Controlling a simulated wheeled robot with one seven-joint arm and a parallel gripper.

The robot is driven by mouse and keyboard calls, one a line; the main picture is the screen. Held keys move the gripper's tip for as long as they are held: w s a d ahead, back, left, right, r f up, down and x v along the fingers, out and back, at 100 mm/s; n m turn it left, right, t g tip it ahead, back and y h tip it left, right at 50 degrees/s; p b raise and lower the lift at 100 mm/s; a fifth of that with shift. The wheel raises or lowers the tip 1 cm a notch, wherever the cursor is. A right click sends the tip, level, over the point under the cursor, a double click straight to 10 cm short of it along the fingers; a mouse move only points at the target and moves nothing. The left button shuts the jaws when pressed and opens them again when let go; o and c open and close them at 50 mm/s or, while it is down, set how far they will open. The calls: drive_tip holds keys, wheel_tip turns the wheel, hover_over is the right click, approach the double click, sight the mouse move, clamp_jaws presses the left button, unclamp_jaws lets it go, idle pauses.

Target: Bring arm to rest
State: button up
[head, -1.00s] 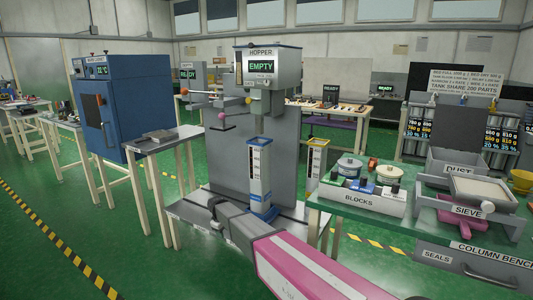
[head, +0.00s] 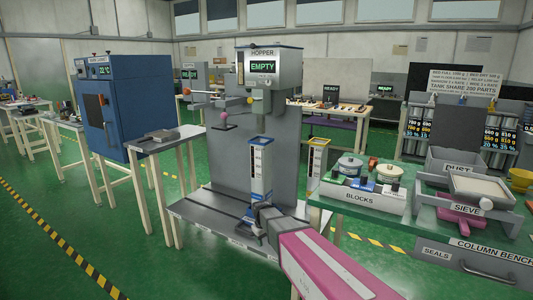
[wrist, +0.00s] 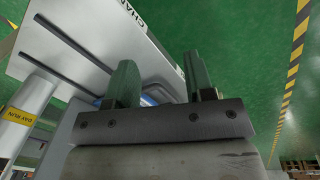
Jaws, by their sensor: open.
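My gripper (head: 248,229) is at the front of the hopper stand, at the end of my pink and grey arm. In the wrist view its two fingers (wrist: 160,84) are apart and nothing shows gripped between them. A tall white and blue column (head: 261,172) stands upright on the stand's grey base plate (head: 200,218), under the hopper (head: 263,78), which reads EMPTY. My gripper is low in front of the column, near its foot; whether they touch I cannot tell. My arm hides part of the plate and the column's foot.
At right is the column bench (head: 420,223) with a BLOCKS tray (head: 362,196), a DUST bin (head: 455,163) and a SIEVE unit (head: 470,205). A second column (head: 317,160) stands behind the bench's left end. A blue oven (head: 120,105) is at left. Green floor at front left is clear.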

drive_tip(key=s+d+r+m, duration=0.2)
drive_tip(key=s+d+m, duration=0.1)
drive_tip(key=s+d, duration=0.6)
drive_tip(key=s+d+r+m+g, duration=0.1)
drive_tip(key=s+d+m, duration=0.3)
drive_tip(key=s+d, duration=0.6)
drive_tip(key=shift+d+r+y, duration=0.4)
drive_tip(key=shift+d+r, duration=0.1)
drive_tip(key=shift+r, duration=0.25)
